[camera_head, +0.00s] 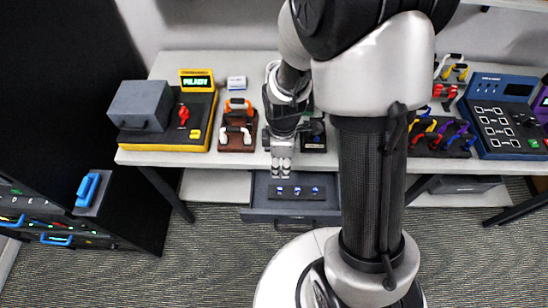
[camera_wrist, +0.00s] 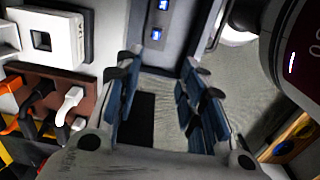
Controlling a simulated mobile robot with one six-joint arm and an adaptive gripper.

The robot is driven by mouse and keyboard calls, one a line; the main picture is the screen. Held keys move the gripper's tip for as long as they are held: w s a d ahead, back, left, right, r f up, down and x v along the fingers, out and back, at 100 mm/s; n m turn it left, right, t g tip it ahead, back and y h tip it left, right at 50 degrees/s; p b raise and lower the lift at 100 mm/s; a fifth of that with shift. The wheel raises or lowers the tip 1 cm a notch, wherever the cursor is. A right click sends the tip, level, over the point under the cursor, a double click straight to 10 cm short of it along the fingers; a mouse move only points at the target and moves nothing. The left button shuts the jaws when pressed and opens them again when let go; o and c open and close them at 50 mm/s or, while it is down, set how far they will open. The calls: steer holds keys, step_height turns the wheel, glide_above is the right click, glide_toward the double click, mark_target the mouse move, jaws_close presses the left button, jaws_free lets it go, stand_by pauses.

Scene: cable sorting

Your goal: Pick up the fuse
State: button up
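I cannot pick out the fuse for certain in either view. My gripper (camera_head: 282,168) hangs at the table's front edge, above the open drawer (camera_head: 262,208). In the wrist view my gripper (camera_wrist: 160,105) has its two dark-blue padded fingers spread apart, with nothing held between them. A dark rectangle and grey floor show through the gap. The drawer holds a dark strip with several blue-lit pieces (camera_head: 297,191), and some of these blue pieces (camera_wrist: 157,34) also show beyond the fingers in the wrist view. My arm hides part of the table.
The grey table (camera_head: 160,158) carries a yellow-black device (camera_head: 199,115), a brown rack with orange and white connectors (camera_head: 237,130), a small white box (camera_head: 237,82), a coloured cable rack (camera_head: 440,138) and a blue keypad panel (camera_head: 497,125). A dark cabinet (camera_head: 110,190) stands at left.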

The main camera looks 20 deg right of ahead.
steer(key=b, duration=0.4)
glide_above(279, 188)
steer(key=s, duration=0.1)
step_height(279, 188, down, 11)
steer(key=shift+w+f+b, duration=0.2)
steer(key=shift+f+b, duration=0.45)
steer(key=shift+f, duration=1)
steer(key=shift+w+f+b, duration=0.2)
steer(key=shift+f+b, duration=0.4)
steer(key=shift+f, duration=1)
steer(key=shift+r, duration=0.1)
steer(key=shift+c, duration=0.6)
steer(key=c, duration=0.7)
steer(key=shift+r, duration=0.1)
